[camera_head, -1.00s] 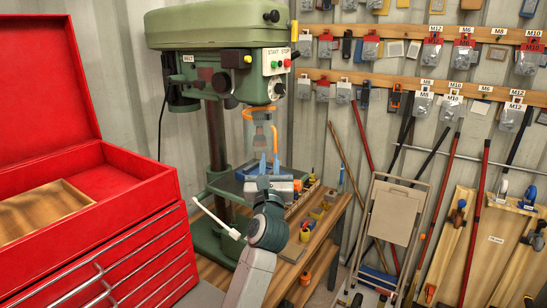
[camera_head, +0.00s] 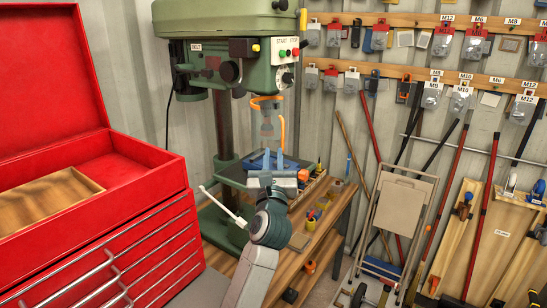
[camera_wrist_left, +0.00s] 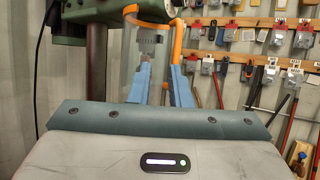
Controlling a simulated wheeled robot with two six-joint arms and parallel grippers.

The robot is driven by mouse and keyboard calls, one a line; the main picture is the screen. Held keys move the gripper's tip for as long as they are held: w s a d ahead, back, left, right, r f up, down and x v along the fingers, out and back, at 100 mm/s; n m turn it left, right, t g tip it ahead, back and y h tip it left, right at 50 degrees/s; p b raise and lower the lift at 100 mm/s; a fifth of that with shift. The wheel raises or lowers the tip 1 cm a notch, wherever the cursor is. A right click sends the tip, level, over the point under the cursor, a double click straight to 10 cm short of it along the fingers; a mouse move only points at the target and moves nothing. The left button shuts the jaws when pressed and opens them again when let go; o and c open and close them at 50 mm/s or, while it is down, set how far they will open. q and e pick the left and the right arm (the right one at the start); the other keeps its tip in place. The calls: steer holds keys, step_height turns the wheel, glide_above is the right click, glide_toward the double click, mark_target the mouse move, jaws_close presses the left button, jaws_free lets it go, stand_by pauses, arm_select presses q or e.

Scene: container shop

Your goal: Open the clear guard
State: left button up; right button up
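The clear guard (camera_head: 267,128) is a see-through, upright curved shield with an orange frame, hanging around the spindle below the head of the green drill press (camera_head: 262,75). In the left wrist view the guard (camera_wrist_left: 143,50) is large and near, with its orange edge to the right. My left gripper (camera_head: 273,160) is just below and in front of the guard, with two blue fingers pointing up. The fingers (camera_wrist_left: 160,80) are apart, and an orange part shows between them. I cannot tell whether they touch it. My right gripper is not in view.
A red tool chest (camera_head: 120,190) with an open lid fills the left. The drill press's work table (camera_head: 232,172) lies just behind my gripper. A wooden bench (camera_head: 325,250) holds small items. A folded step stool (camera_head: 402,205) and wall-hung hardware stand to the right.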

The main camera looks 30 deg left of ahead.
arm_select(q)
steer(key=b+v, duration=0.3)
steer(key=v, duration=0.7)
steer(key=shift+s, duration=0.25)
